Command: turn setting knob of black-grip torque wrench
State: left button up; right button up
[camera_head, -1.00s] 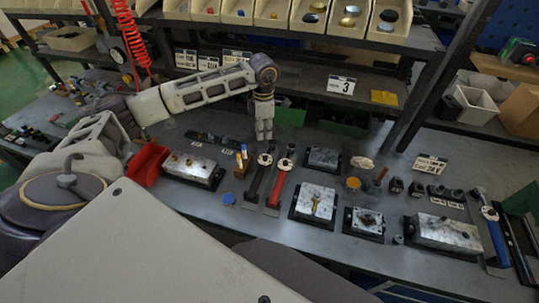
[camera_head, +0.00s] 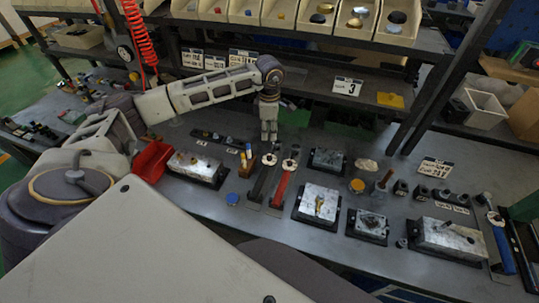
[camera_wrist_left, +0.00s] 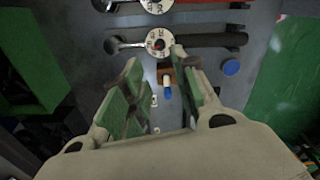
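The black-grip torque wrench (camera_head: 259,183) lies on the bench, with its round white dial knob (camera_head: 269,160) at the far end. In the left wrist view the black grip (camera_wrist_left: 205,40) points right and the dial knob (camera_wrist_left: 159,42) sits just beyond the fingertips. My left gripper (camera_head: 269,136) is above the bench close to the knob. In the wrist view its green-padded fingers (camera_wrist_left: 155,62) are apart, with nothing held. I cannot tell exactly how high the tips are above the knob. My right gripper is not in view.
A red-grip torque wrench (camera_head: 280,188) lies parallel, just right of the black one. A valve block (camera_head: 320,204) is to the right. Shelves rise behind.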

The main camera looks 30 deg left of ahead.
aim_at(270, 157)
pick_arm(q)
notch_tip(270, 157, down, 12)
jog(key=shift+r+p, duration=0.1)
jog(key=shift+p, duration=0.95)
jog(key=shift+f, duration=0.75)
jog(key=shift+c, duration=0.2)
grip_shut()
